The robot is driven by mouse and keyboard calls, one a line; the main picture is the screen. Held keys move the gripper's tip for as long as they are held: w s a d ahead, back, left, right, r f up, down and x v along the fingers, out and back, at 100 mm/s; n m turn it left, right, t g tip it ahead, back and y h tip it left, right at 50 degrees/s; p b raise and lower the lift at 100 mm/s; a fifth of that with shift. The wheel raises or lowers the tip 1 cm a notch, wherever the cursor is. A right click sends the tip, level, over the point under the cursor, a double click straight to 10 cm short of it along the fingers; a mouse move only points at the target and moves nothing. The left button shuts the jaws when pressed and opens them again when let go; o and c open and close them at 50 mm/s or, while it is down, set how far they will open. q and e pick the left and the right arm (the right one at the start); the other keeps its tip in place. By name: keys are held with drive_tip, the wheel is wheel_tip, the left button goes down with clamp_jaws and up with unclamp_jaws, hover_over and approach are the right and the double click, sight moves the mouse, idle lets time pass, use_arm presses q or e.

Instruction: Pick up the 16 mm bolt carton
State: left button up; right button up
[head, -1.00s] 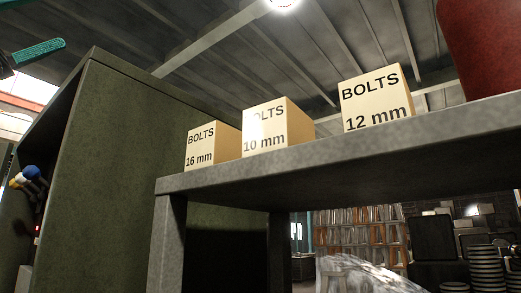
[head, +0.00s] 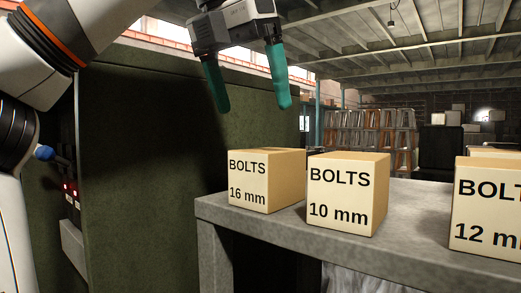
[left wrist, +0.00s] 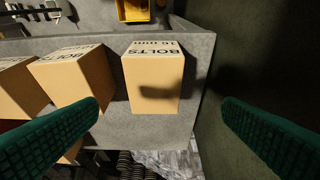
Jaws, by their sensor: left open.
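The 16 mm bolt carton (head: 265,180) is a tan box with a cream printed face. It stands upright at the left end of a grey shelf top (head: 400,225). My left gripper (head: 253,106), with green fingers, is open and empty above it, pointing down. In the left wrist view the carton (left wrist: 152,85) lies between the open fingers (left wrist: 162,108), nearer the left one, with a dark shadow on its top. The fingers look clear of it. My right gripper is not in view.
A 10 mm carton (head: 347,195) stands close to the right of the 16 mm one, with a small gap. A 12 mm carton (head: 488,210) is further right. A tall green cabinet (head: 145,160) stands left of the shelf. A yellow bin (left wrist: 133,10) shows in the left wrist view.

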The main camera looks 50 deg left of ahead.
sight(267, 150)
use_arm(q)
drive_tip(key=b+x, duration=0.1)
drive_tip(key=x, duration=0.4)
drive_tip(key=shift+d+f, duration=0.2)
drive_tip(key=shift+f, duration=0.1)
drive_tip(key=shift+w+f, duration=0.25)
drive_tip(key=shift+f, duration=0.25)
drive_tip(key=p+x, duration=0.1)
drive_tip(key=x, duration=0.2)
drive_tip(key=shift+w+d+f, duration=0.15)
drive_tip(key=shift+f, duration=0.2)
drive_tip(key=shift+w+f, duration=0.25)
drive_tip(key=shift+f, duration=0.3)
drive_tip(key=c, duration=1.1)
drive_tip(key=shift+r, duration=0.1)
drive_tip(key=shift+c, duration=1.4)
drive_tip(key=shift+r, duration=0.1)
